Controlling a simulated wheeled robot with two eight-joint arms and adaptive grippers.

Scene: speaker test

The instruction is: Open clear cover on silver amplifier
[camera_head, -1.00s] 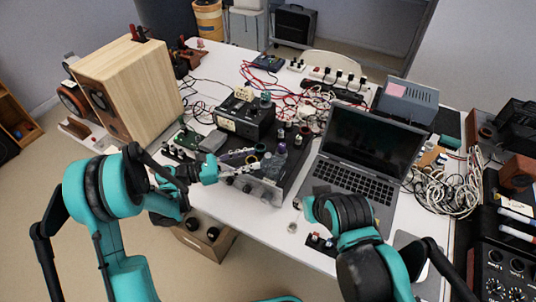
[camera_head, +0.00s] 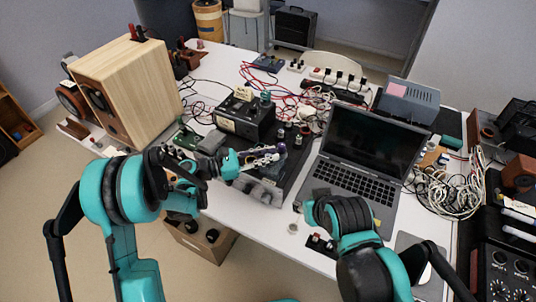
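The amplifier (camera_head: 258,191) sits at the table's front edge, left of the laptop, with knobs along its front. It looks dark grey here, and the outline of a clear cover is hard to make out. My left gripper (camera_head: 279,154) is over the amplifier's top, its fingers reaching right among the small upright parts there. The fingers hide part of the top. I cannot tell whether they touch anything or how far apart they are. My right arm's wrist (camera_head: 341,212) is in front of the laptop; its gripper does not show.
An open laptop (camera_head: 369,144) stands right of the amplifier. A black box with a yellow note (camera_head: 244,120) stands behind it. A wooden speaker (camera_head: 140,85) is at the left. Red cables (camera_head: 287,93) and a pale cable tangle (camera_head: 455,188) lie about.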

